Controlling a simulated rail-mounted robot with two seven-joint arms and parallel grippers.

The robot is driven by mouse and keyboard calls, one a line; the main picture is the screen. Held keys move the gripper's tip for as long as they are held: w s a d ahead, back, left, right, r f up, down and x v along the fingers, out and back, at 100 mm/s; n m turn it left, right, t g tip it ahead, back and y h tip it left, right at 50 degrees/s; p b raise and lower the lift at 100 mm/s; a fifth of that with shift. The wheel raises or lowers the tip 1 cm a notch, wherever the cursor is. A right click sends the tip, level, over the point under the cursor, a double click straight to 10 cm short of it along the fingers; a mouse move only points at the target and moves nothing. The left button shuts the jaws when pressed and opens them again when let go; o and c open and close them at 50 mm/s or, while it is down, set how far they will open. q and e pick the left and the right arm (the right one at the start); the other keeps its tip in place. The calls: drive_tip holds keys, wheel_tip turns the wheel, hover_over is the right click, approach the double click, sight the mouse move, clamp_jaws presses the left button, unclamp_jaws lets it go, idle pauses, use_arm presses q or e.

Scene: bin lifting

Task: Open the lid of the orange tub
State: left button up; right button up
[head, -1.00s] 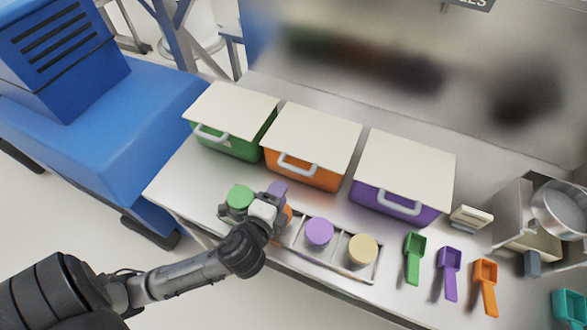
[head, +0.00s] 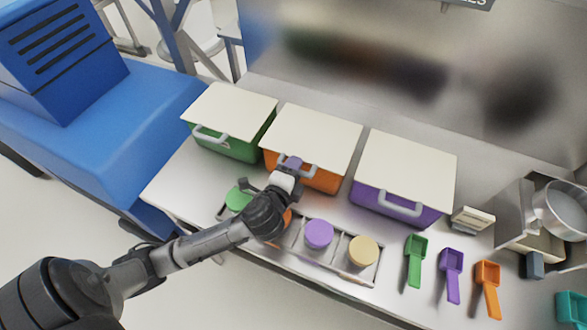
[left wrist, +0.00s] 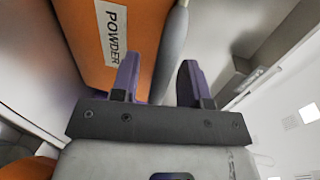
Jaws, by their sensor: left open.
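The orange tub (head: 325,181) stands in the middle of three tubs on the steel counter, with its flat cream lid (head: 313,131) closed on top. A grey handle (head: 312,172) is on its front. My left gripper (head: 291,163) is at this handle and partly hides it. In the left wrist view, the tub's orange front (left wrist: 90,40) carries a POWDER label. The open purple fingers (left wrist: 157,75) point at the front, and the grey handle (left wrist: 174,42) lies ahead, between their lines. I cannot tell whether they touch it. My right gripper is not in view.
A green tub (head: 237,146) stands left and a purple tub (head: 375,204) right, both lidded. A tray of round-lidded jars, with a purple one (head: 319,234), lies in front, under my left arm. Green, purple and orange scoops (head: 487,285) lie to the right.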

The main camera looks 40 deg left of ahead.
use_arm(q)
clamp_jaws()
idle(0.4)
